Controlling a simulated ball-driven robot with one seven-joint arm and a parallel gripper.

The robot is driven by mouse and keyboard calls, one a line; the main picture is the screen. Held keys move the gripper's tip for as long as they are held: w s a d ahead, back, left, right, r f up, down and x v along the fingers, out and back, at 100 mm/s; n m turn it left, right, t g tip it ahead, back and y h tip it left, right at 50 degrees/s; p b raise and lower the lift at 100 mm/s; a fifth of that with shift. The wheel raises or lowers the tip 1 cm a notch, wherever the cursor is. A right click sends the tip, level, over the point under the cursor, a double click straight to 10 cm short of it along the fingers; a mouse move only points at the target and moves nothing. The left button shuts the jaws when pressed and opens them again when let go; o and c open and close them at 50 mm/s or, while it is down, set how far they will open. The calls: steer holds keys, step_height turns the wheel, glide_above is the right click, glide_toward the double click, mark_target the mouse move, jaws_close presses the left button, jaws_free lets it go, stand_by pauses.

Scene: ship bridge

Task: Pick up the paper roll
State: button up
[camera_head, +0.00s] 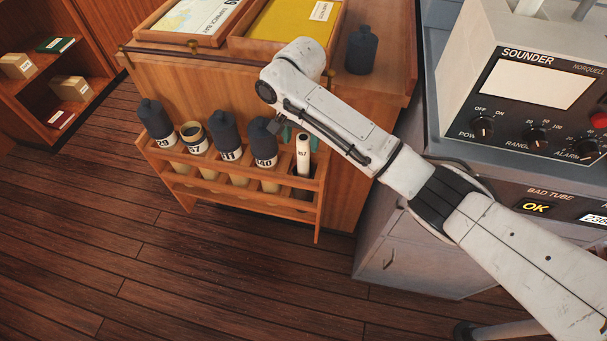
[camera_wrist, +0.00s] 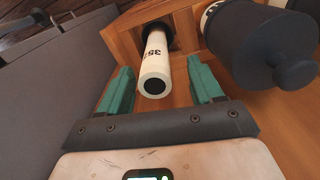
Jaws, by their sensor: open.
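The paper roll (camera_head: 303,155) is a slim white tube with a dark number, standing in the right-end slot of a wooden rack. In the wrist view the paper roll (camera_wrist: 155,68) points its hollow dark end toward the camera, between and slightly beyond my gripper's two green fingers. My gripper (camera_wrist: 162,88) is open, with a gap between each finger and the roll. In the head view my gripper (camera_head: 287,136) is mostly hidden behind my arm, just beside the roll's top. The roll's lower part is inside the rack.
The wooden rack (camera_head: 240,198) also holds several dark-capped tubes, one close beside the roll (camera_head: 262,142). A dark bottle-shaped cap (camera_head: 361,50) stands on the cabinet's right side. Chart trays (camera_head: 290,25) lie on top. The grey sounder console (camera_head: 530,90) stands to the right.

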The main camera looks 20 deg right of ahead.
mark_target(303, 150)
steer(key=shift+s+d+f, duration=0.1)
steer(key=shift+d+f, duration=0.05)
steer(key=shift+f, duration=1.05)
steer(key=shift+s+d+f, duration=0.1)
steer(key=shift+f, duration=1.05)
steer(key=shift+c, duration=0.5)
jaws_close()
